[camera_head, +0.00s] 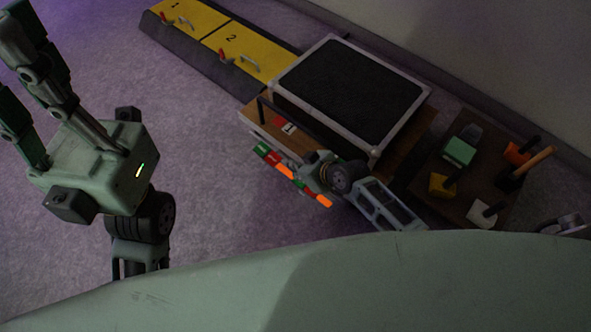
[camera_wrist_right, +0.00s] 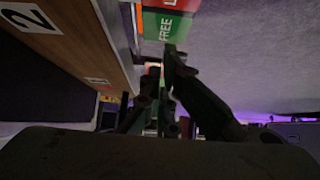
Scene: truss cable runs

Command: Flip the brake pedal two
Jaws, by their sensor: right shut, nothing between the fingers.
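A flight case (camera_head: 350,88) stands on a wooden cart. Along the cart's near-left side is a row of green, red and orange pieces (camera_head: 268,156); a second such group (camera_head: 315,193) lies lower right. I cannot tell which is brake pedal two. In the right wrist view a green plate (camera_wrist_right: 165,27) reads FREE, beside a red one, near a wooden side marked 2 (camera_wrist_right: 25,17). My right gripper (camera_head: 290,166) is shut and empty between the two groups; its fingers (camera_wrist_right: 168,75) partly hide what lies beyond. My left gripper (camera_head: 14,62) is open, empty and far left.
Yellow panels marked 1 (camera_head: 190,15) and 2 (camera_head: 245,48), with red levers and grey handles, lie at the back. A dark board (camera_head: 440,170) with several coloured pieces is to the right. Carpet (camera_head: 210,150) between the left arm and the cart is clear.

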